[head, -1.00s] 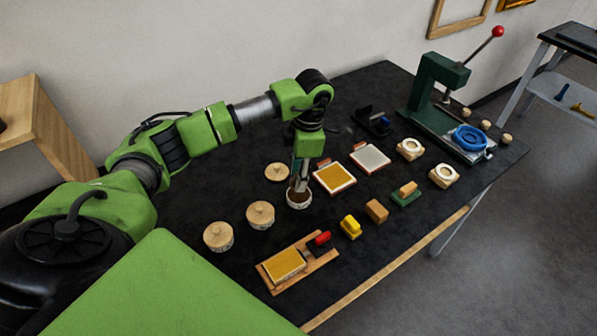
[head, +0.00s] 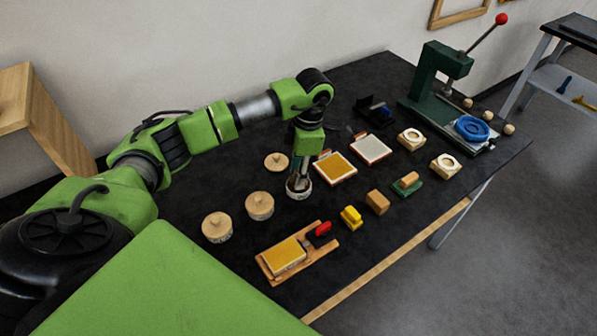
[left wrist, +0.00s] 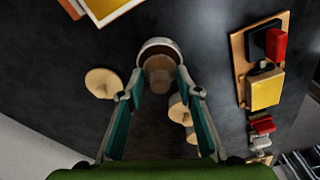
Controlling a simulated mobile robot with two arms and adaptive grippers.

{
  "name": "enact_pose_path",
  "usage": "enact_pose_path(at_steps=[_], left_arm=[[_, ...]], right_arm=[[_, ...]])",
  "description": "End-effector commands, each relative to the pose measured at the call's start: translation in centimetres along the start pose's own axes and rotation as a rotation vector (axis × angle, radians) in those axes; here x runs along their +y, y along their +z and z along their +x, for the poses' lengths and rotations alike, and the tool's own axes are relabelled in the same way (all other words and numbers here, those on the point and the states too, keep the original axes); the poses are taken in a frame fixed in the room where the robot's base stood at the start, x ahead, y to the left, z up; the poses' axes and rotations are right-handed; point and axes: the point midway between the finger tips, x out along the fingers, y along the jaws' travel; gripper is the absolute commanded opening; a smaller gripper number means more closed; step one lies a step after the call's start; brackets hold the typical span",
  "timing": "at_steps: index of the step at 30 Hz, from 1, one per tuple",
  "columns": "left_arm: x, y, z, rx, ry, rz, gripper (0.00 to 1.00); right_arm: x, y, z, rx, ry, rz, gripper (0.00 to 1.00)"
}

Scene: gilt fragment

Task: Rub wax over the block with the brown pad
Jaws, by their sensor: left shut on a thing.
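My left gripper (head: 300,178) points straight down over an open, pale-rimmed round tin (head: 309,192) in the middle of the table. It is shut on a brown thing low between the fingers, which looks like the brown pad (left wrist: 158,72), inside the rim of the tin. The fingers hide part of it in the head view. The yellow-topped block (head: 284,255) lies on a wooden board (head: 270,277) near the table's front edge, apart from the gripper. The board also shows at the right of the left wrist view (left wrist: 238,62). My right gripper is out of view.
Two lidded round tins (head: 217,226) stand left of the open one; a loose lid (head: 276,161) lies behind it. Red (head: 322,232), yellow (head: 351,217), brown (head: 377,202) and green-based (head: 407,187) pieces line the front. Framed slabs (head: 335,168) and a green press (head: 430,80) stand farther right.

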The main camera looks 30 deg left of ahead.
Motion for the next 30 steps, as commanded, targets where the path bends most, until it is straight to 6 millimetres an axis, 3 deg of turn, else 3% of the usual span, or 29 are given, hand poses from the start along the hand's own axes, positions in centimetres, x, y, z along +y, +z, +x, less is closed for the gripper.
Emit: enact_pose_path(at_steps=[30], left_arm=[[0.02, 0.1, 0.92, 0.0, 0.0, 0.0, 0.15]], right_arm=[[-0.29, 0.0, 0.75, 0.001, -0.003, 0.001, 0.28]])
